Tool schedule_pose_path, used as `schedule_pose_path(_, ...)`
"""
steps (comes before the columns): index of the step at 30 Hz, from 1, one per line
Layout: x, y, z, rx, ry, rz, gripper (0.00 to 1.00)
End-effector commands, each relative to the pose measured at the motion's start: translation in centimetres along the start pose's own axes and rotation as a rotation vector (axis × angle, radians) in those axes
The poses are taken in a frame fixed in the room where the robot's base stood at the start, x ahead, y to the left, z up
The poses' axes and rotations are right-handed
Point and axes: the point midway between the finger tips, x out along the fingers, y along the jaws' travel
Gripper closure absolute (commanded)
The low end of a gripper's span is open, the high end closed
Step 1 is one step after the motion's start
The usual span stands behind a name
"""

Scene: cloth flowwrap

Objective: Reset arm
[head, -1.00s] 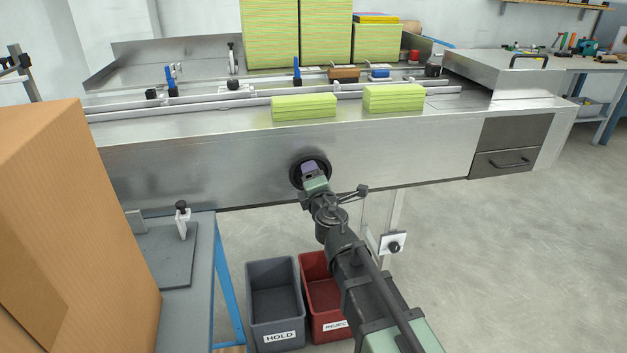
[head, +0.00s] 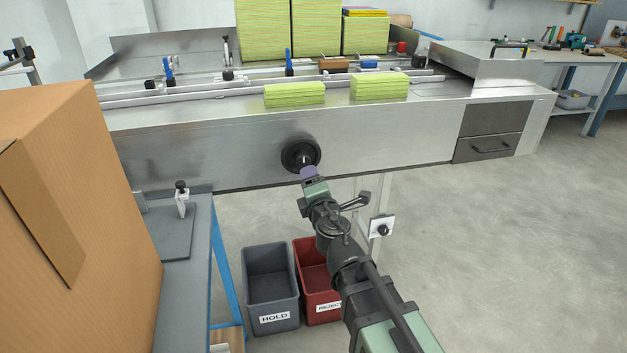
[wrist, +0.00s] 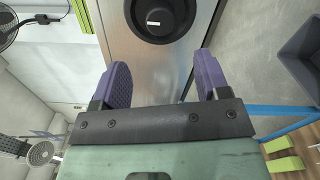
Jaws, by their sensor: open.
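My gripper (head: 308,172) has purple fingers and sits just below and in front of the black round handwheel (head: 300,153) on the steel machine's front panel. In the wrist view my gripper (wrist: 162,80) is open, its two purple fingers wide apart with nothing between them. The handwheel (wrist: 163,18) shows beyond the fingertips there, apart from them. In the head view the gripper covers a little of the area under the wheel.
Yellow-green stacks (head: 294,94) lie on the machine bed (head: 200,113). A large cardboard box (head: 100,240) blocks the left. The floor at right (head: 500,250) is clear.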

Motion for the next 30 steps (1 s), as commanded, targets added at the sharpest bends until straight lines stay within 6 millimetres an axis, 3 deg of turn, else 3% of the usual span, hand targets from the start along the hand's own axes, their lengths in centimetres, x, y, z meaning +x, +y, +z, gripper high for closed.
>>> schedule_pose_path(4,-0.3,-1.2,2.7,0.141,-0.161,-0.058,0.31)
schedule_pose_path(7,-2.8,-5.1,6.5,0.457,-0.434,-0.213,0.31)
schedule_pose_path(9,-5.8,-9.4,8.9,0.695,-0.648,-0.374,0.31)
schedule_pose_path(12,-10.6,-14.4,10.0,0.965,-0.889,-0.611,0.31)
schedule_pose_path(15,-15.6,-17.9,9.4,1.187,-1.079,-0.863,0.31)
schedule_pose_path(18,-20.1,-19.6,8.1,1.377,-1.213,-1.119,0.31)
schedule_pose_path(21,-23.7,-20.1,7.9,1.57,-1.278,-1.323,0.31)
schedule_pose_path(23,-24.5,-20.8,10.3,1.627,-1.325,-1.291,0.31)
schedule_pose_path(24,-24.3,-18.1,11.2,1.624,-1.325,-1.289,0.31)
schedule_pose_path(30,-24.2,-10.6,13.1,1.617,-1.319,-1.289,0.31)
